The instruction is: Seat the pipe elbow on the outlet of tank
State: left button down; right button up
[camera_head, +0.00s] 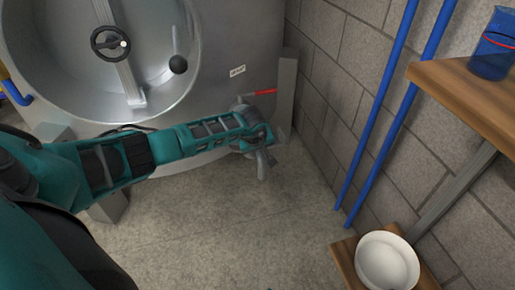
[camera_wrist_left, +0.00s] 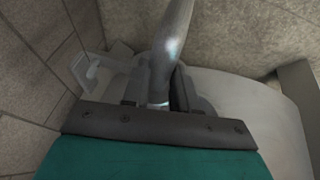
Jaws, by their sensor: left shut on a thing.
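The tank (camera_head: 225,50) is a large grey metal vessel with a small label. Its outlet (camera_head: 243,103), with a red-handled valve (camera_head: 264,92), sits low on the front right, partly hidden behind my left gripper (camera_head: 258,145). The left gripper is shut on the pipe elbow (camera_head: 262,164), a shiny grey bent tube that points down below the fingers in the head view. In the left wrist view the elbow (camera_wrist_left: 172,45) rises from between the fingers (camera_wrist_left: 160,90). I cannot tell whether the elbow touches the outlet. My right gripper is not in view.
A block wall with two blue pipes (camera_head: 375,120) stands at the right. A wooden shelf (camera_head: 450,85) holds a blue beaker (camera_head: 492,45); a lower shelf holds a white bowl (camera_head: 387,262). A grey tank leg (camera_head: 287,95) stands beside the outlet. The floor (camera_head: 220,230) in front is clear.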

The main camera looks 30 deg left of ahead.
pick_arm(q)
jog(key=shift+f, duration=0.2)
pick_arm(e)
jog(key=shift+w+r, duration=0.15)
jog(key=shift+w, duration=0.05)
pick_arm(q)
jog(key=c, duration=0.8)
grip_release()
jog(key=shift+s+r, duration=0.1)
jog(key=shift+r, duration=0.2)
jog(key=p+v, duration=0.5)
jog(key=v, duration=0.7)
jog(key=shift+d+r, duration=0.1)
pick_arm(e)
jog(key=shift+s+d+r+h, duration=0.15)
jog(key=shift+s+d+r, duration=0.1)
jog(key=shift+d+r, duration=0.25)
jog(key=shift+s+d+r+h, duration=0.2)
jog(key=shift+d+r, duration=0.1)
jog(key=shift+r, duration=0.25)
